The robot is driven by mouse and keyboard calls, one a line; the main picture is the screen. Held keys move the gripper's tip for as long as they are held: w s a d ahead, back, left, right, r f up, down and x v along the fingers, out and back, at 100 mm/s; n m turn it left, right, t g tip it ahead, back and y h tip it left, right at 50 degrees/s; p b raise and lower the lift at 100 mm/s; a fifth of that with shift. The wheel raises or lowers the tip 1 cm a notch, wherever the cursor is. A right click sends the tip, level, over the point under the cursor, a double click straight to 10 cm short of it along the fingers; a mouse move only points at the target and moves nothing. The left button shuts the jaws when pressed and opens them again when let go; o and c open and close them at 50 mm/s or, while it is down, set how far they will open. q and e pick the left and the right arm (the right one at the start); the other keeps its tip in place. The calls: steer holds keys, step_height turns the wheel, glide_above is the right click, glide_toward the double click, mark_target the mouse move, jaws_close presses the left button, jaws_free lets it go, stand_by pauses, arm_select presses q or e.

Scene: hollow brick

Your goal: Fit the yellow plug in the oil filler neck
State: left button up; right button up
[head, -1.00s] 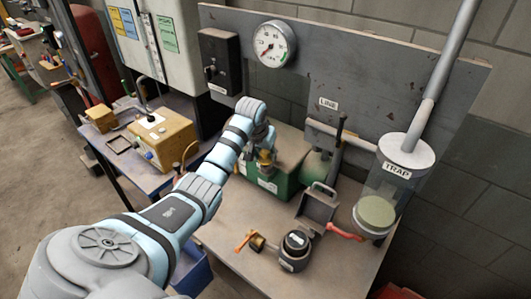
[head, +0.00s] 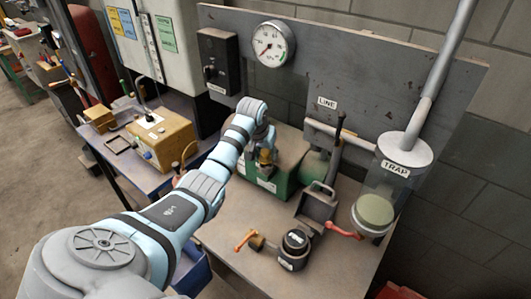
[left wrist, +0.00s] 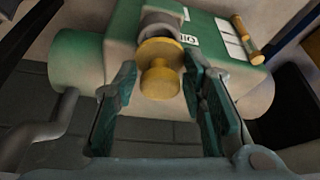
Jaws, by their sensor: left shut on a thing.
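The yellow plug (left wrist: 160,75) is a round flange with a narrower knob, in the middle of the left wrist view. My left gripper (left wrist: 163,80) is shut on it, with a green-padded finger on either side. The grey oil filler neck (left wrist: 160,22) is right behind the plug, on the green pump body (left wrist: 75,65) with a white "OIL" label. The plug lines up with the neck and overlaps it; I cannot tell how deep it sits. In the head view, the gripper (head: 264,150) is over the green pump (head: 262,185), partly hidden by my wrist.
On the bench (head: 225,255), a grey metal box (head: 317,207), a black canister (head: 294,250) and an orange-handled brass valve (head: 255,242) stand in front of the pump. The glass trap (head: 385,190) with its pipe is at the right. A gauge (head: 273,44) hangs on the back panel.

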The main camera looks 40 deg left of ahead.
arm_select(q)
steer(key=shift+f+b, duration=0.45)
steer(key=shift+f, duration=0.7)
stand_by(0.4)
steer(key=o, duration=1.1)
steer(key=shift+r, duration=0.15)
steer(key=v, duration=1.1)
steer(key=shift+s+d+r, duration=0.15)
steer(key=shift+s+r, duration=0.1)
steer(key=shift+r, duration=0.1)
steer(key=shift+w, duration=0.1)
